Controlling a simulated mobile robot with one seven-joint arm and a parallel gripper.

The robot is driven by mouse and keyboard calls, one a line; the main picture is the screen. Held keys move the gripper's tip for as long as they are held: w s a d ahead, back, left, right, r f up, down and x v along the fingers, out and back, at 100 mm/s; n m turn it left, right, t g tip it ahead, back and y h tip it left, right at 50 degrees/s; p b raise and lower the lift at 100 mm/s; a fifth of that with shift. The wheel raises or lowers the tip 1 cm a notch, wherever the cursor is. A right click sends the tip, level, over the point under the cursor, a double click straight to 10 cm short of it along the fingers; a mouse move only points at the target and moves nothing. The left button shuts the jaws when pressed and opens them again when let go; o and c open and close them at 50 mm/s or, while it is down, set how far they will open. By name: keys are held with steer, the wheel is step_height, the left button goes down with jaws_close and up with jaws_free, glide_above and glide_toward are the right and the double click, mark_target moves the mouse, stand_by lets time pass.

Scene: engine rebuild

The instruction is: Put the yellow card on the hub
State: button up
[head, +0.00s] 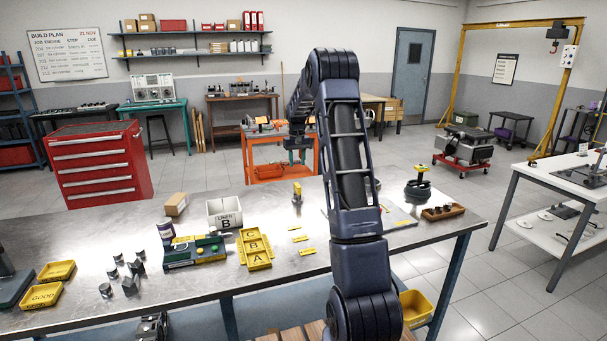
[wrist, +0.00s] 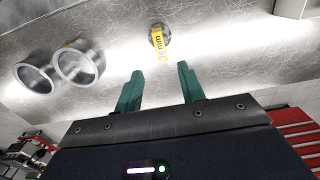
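A small yellow card-like piece (wrist: 157,38) with dark print shows on a dark round base in the wrist view. In the head view, what looks like the same yellow piece (head: 297,190) stands upright on the steel bench. Several flat yellow cards (head: 301,239) lie nearer on the bench. A dark stacked round part (head: 418,191) with a yellow top sits at the bench's right; I cannot tell whether it is the hub. My gripper (wrist: 158,85) has its green fingers apart with nothing between them, clear of the yellow piece. In the head view my gripper (head: 299,146) hangs above the bench's far edge.
Two metal rings (wrist: 78,64) stand close to the yellow piece; my arm hides them in the head view. An orange cart (head: 266,173) stands behind.

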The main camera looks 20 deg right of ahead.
steer(key=s+a+r+t, duration=0.1)
steer(key=s+a+r, duration=0.1)
steer(key=s+r, duration=0.45)
steer(key=s+a+r+t, duration=0.15)
steer(key=s+r, duration=0.25)
steer(key=s, duration=0.6)
steer(key=s+a+r, duration=0.3)
steer(key=s+r, duration=0.2)
steer(key=s, duration=0.4)
steer(key=s+a+f+t, duration=0.1)
steer(key=s+f, duration=0.1)
steer(key=s, duration=1.1)
steer(key=s+a+f+t, duration=0.1)
steer(key=s+a+f, duration=0.1)
steer(key=s, duration=1.1)
steer(key=shift+s+a, duration=0.15)
steer(key=shift+a, duration=0.1)
